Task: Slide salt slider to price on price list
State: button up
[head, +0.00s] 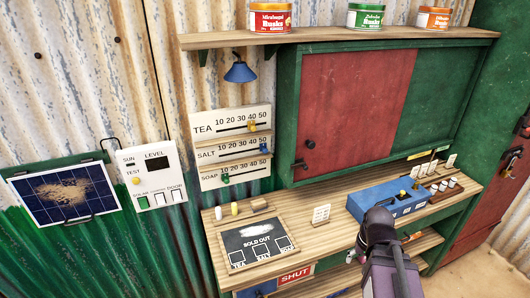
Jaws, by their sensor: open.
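The salt slider (264,147) is a small blue block on the SALT row of a cream scale board (205,127) on the corrugated wall. It sits near the right end of its row, around the 50 mark. The rows are marked 10 to 50. A small white card with fine lines (321,213) stands on the counter; it may be the price list, but its writing is too small to read. My arm rises at the bottom right in front of the counter, right of and below the scale board. I cannot make out my gripper's fingers.
A blue lamp (240,72) hangs above the board. The counter (300,238) holds a SOLD OUT slate (240,262) and a blue box (368,197).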

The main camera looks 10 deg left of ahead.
jog(key=w+a+m+t+y+b, duration=0.2)
jog(key=w+a+m+t+y, duration=0.15)
jog(key=w+a, duration=0.5)
jog(key=m+t+y+b, duration=0.55)
jog(key=m+t, duration=0.55)
jog(key=m, duration=1.2)
send_near(266, 152)
jog(key=shift+v, duration=1.7)
jog(key=shift+w, duration=0.1)
jog(key=x, duration=1.3)
jog(key=shift+w+a, duration=0.2)
jog(key=shift+a, duration=0.05)
grip_shut()
